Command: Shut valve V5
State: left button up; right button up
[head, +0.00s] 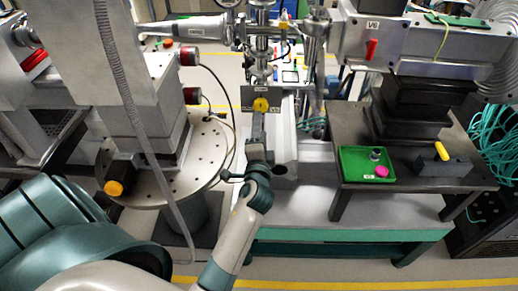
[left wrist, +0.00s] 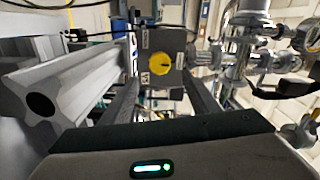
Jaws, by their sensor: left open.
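A round yellow knob (head: 261,105) sits on a grey plate (head: 247,98) at the centre of the head view. The knob (left wrist: 160,64) also shows in the left wrist view, between two small white labels on the plate; I cannot read them as V5. My left gripper (head: 259,122) points at the knob from the near side. In the wrist view its two fingers (left wrist: 163,80) are spread on either side of the knob, apart from it, with nothing between them. My right gripper is not in view.
A box labelled V6 with a red lever (head: 371,48) stands at the right. A green tray (head: 350,166) with small parts lies on a dark table. A round perforated plate (head: 200,165) is left of my arm. A grey beam (left wrist: 75,85) runs close by the left finger.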

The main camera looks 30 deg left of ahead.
pick_arm(q)
jog(key=b+v, duration=0.1)
jog(key=v, duration=0.6)
jog(key=shift+f, duration=0.1)
dwell(0.4)
jog(key=d+f+g+h, duration=0.1)
jog(key=d+f+h, duration=0.25)
jog(key=f, duration=0.85)
jog(key=d+f+g+h, duration=0.15)
jog(key=d+f, duration=0.25)
jog(key=f, duration=0.7)
jog(key=s+d+f+g+h, duration=0.2)
jog(key=s+f, duration=0.2)
jog(key=f, duration=0.5)
jog(key=s+d+f+g+h, duration=0.1)
jog(key=s+d+f, duration=0.15)
jog(key=f, duration=0.75)
jog(key=s+f+n+g+h, duration=0.2)
jog(key=s+f+n+g, duration=0.25)
jog(key=s+f, duration=1.45)
jog(key=s+a+f+n+g, duration=0.1)
jog(key=s+a+f+g, duration=0.1)
jog(key=s, duration=0.8)
jog(key=s+a+f+n+g, duration=0.1)
jog(key=s+a+f+g, duration=0.1)
jog(key=s, duration=0.9)
jog(key=shift+s+a+f+n, duration=0.35)
jog(key=shift+f, duration=0.1)
